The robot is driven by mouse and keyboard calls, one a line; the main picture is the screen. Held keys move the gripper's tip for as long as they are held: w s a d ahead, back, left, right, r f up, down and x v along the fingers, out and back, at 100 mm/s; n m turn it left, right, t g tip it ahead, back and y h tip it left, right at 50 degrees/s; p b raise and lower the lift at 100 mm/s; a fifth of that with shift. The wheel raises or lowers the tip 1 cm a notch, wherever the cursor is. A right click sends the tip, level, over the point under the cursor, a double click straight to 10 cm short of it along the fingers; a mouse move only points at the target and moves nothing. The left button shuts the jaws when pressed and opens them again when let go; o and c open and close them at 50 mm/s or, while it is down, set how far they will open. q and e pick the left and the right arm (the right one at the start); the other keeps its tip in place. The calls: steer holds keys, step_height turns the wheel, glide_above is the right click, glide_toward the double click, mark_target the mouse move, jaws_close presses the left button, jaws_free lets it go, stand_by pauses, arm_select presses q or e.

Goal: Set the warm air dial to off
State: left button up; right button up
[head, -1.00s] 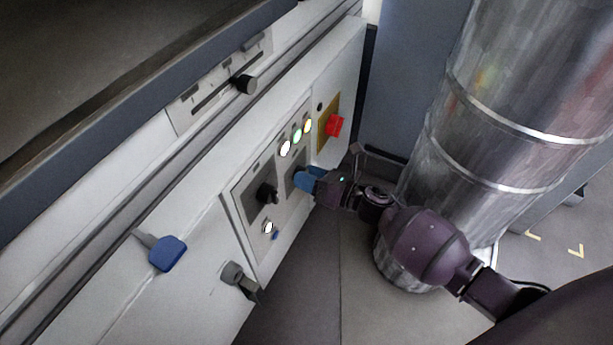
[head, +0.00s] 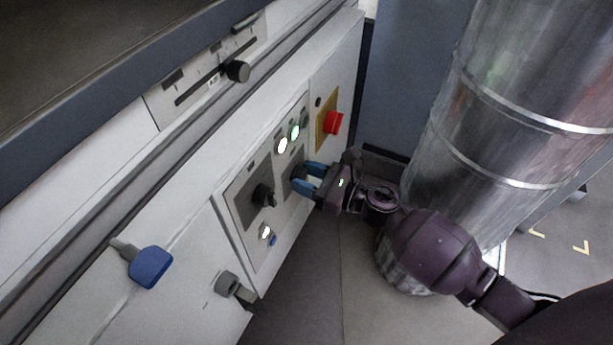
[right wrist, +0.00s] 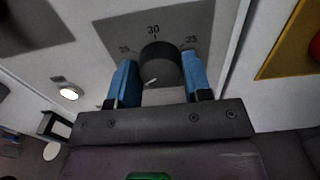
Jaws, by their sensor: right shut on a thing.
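A dark round dial (right wrist: 160,65) sits on a grey plate marked 30 at the top, with numbers either side that look like 25 and 35. A pale mark on the dial points to the lower left. In the head view this dial (head: 298,173) is partly hidden by my right gripper (head: 310,180). The blue fingers of my right gripper (right wrist: 160,80) are shut on the dial, one on each side. A second black dial (head: 263,195) is on the panel to the left. The name labels are too small to read. My left gripper is not in view.
Two lit lamps (head: 288,139) and a dark one (head: 305,120) are above the dials. A red button (head: 333,122) on a yellow plate is to the right. A slider knob (head: 238,71), a blue handle (head: 150,267) and a metal duct (head: 480,130) are nearby.

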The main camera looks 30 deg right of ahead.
stand_by(0.3)
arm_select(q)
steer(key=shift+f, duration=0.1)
arm_select(e)
steer(key=o, duration=0.9)
arm_select(q)
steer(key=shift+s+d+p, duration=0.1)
steer(key=shift+p, duration=0.3)
arm_select(e)
steer(key=shift+v, duration=5.45)
